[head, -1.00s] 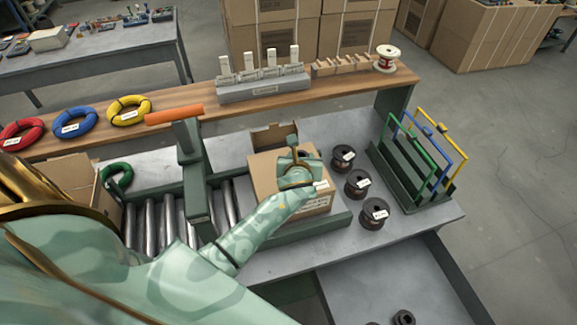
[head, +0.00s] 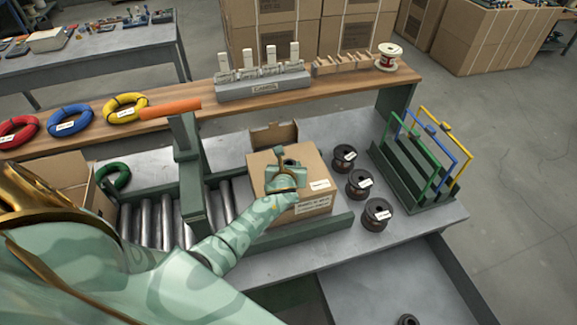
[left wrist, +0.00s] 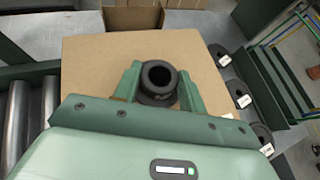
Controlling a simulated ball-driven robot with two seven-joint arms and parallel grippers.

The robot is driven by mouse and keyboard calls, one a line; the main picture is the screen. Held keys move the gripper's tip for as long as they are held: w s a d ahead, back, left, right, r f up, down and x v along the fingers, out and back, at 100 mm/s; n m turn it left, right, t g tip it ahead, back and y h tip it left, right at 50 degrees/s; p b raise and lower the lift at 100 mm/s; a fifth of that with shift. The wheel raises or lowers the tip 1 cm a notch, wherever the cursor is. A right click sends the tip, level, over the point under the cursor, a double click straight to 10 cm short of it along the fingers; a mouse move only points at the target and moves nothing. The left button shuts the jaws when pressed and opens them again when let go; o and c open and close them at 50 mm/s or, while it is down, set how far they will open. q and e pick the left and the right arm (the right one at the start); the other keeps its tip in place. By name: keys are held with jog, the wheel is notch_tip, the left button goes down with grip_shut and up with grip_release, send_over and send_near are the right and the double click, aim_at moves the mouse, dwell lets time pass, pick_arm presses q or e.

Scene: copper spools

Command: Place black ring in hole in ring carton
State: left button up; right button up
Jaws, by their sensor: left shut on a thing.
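The black ring (left wrist: 158,84) is a short, thick dark ring with a round opening. It is held between the two green fingers of my left gripper (left wrist: 157,88). In the head view the left gripper (head: 287,167) is over the top of the brown ring carton (head: 318,172). The carton's flat top (left wrist: 95,72) fills much of the left wrist view behind the ring. I cannot make out the hole; the ring and gripper cover that part of the top. I cannot tell whether the ring touches the carton. My right gripper is not in view.
Dark spools (head: 359,183) stand right of the carton. A green rack (head: 415,170) with coloured frames is beyond them. Rollers (head: 160,228) and a green post (head: 187,165) are to the left. An open box flap (head: 275,135) stands behind the carton.

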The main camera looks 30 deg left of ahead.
pick_arm(q)
jog(key=o, duration=1)
jog(key=shift+f, duration=0.1)
jog(key=shift+c, duration=0.2)
jog(key=shift+s+d+r+p, duration=0.1)
jog(key=shift+s+r+p, duration=0.1)
jog(key=shift+r+p, duration=0.1)
jog(key=p+v, duration=0.2)
jog(key=v, duration=0.8)
jog(key=shift+s+p, duration=0.15)
jog(key=shift+p, duration=0.2)
jog(key=shift+s+d+r, duration=0.25)
jog(key=shift+s, duration=0.25)
